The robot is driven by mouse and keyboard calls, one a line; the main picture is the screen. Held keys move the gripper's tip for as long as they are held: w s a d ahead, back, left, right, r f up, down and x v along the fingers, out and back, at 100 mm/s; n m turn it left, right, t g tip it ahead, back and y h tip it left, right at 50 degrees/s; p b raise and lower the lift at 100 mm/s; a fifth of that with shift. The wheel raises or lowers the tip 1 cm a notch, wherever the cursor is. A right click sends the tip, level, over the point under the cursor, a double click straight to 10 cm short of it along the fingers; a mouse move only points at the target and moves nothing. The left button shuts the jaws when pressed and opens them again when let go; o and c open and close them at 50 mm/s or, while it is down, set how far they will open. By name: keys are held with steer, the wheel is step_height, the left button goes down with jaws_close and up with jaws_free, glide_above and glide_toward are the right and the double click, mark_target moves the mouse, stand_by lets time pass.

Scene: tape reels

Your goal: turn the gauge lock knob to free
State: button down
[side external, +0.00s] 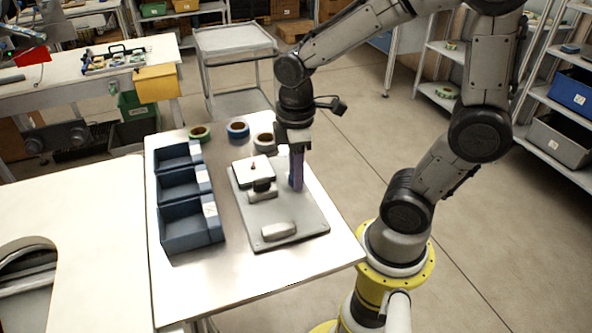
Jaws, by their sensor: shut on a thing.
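A grey fixture plate (292,222) lies on the table in the side external view. It carries a white square block (250,171) with a small reddish-brown peg on top, a dark grey clamp-like part (262,190) and a pale rounded block (278,230). My gripper (296,150) points down over the far right part of the plate. It is shut on a purple upright piece (296,172), whose lower end reaches down to about the plate's right side. I cannot tell whether that end touches the plate. The lock knob and its setting cannot be made out at this size.
A row of blue bins (189,232) with white labels stands left of the plate. The table's front (230,285) is clear.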

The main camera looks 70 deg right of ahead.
steer(key=shift+n, duration=2.2)
steer(key=shift+c, duration=2.4)
jaws_free()
step_height(320, 180, up, 14)
